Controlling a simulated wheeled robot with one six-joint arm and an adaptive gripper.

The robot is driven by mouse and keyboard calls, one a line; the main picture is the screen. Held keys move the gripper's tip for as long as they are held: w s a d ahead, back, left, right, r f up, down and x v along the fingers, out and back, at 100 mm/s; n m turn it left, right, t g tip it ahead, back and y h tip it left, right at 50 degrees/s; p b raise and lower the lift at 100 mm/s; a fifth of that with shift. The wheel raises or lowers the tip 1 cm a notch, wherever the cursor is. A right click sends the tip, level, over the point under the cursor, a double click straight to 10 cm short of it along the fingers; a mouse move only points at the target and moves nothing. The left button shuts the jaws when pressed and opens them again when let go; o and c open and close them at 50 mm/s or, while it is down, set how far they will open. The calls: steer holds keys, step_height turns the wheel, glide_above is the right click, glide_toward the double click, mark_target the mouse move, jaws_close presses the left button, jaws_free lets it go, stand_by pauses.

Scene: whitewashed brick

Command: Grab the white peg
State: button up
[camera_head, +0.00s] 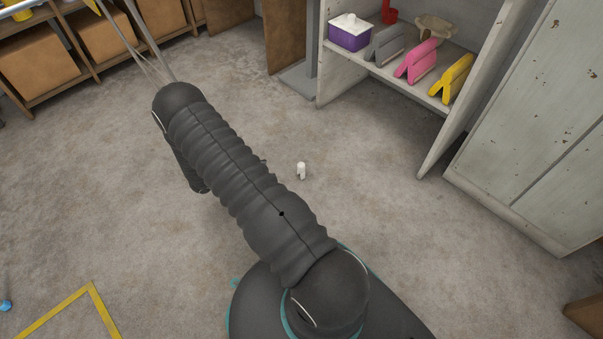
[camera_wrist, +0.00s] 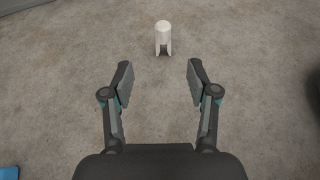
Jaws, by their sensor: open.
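The white peg (camera_head: 301,171) stands upright on the bare floor, just right of my arm in the head view. It is small, with a rounded top and a split lower end. In the wrist view the white peg (camera_wrist: 163,36) is ahead of my gripper (camera_wrist: 158,80), near the top and roughly centred between the fingers. The fingers are spread apart with only floor between them. The peg is beyond the fingertips and not touched. In the head view my gripper is hidden behind my arm.
A shelf unit (camera_head: 432,150) at the upper right holds a purple box (camera_head: 350,38) and grey, pink and yellow items. A worn cabinet (camera_head: 530,150) stands at the right. Cardboard boxes (camera_head: 38,62) sit on shelves at the upper left. Floor around the peg is clear.

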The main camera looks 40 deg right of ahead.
glide_toward(299, 165)
steer(key=x, duration=0.3)
steer(key=shift+w+d+f+b, duration=0.1)
steer(key=shift+d+f+b, duration=0.2)
steer(key=shift+f, duration=0.05)
steer(key=shift+x, duration=2.65)
steer(key=shift+r, duration=0.15)
jaws_close()
